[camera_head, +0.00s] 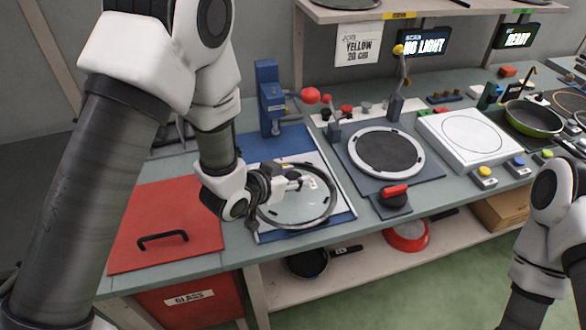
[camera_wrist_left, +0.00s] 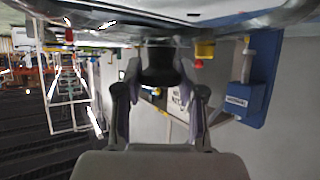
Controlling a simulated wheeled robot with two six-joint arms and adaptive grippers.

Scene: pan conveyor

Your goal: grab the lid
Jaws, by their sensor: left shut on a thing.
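The glass lid (camera_head: 305,208) is a clear round disc with a dark rim, over the white and blue board at the table's front. It lies just right of my left gripper (camera_head: 285,184), which partly covers it. In the left wrist view the left gripper's fingers (camera_wrist_left: 160,92) are closed on the lid's dark knob (camera_wrist_left: 160,62). The lid's underside and rim (camera_wrist_left: 215,22) span the top of that view. I cannot tell whether the lid touches the board. My right arm shows at the right edge of the head view; its gripper is out of frame.
A red panel with a black handle (camera_head: 165,215) lies left of the lid. A blue press (camera_head: 269,100) stands behind it. A round grey plate (camera_head: 386,152) and a red-handled block (camera_head: 393,200) are to the right. A green pan (camera_head: 534,117) sits farther right.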

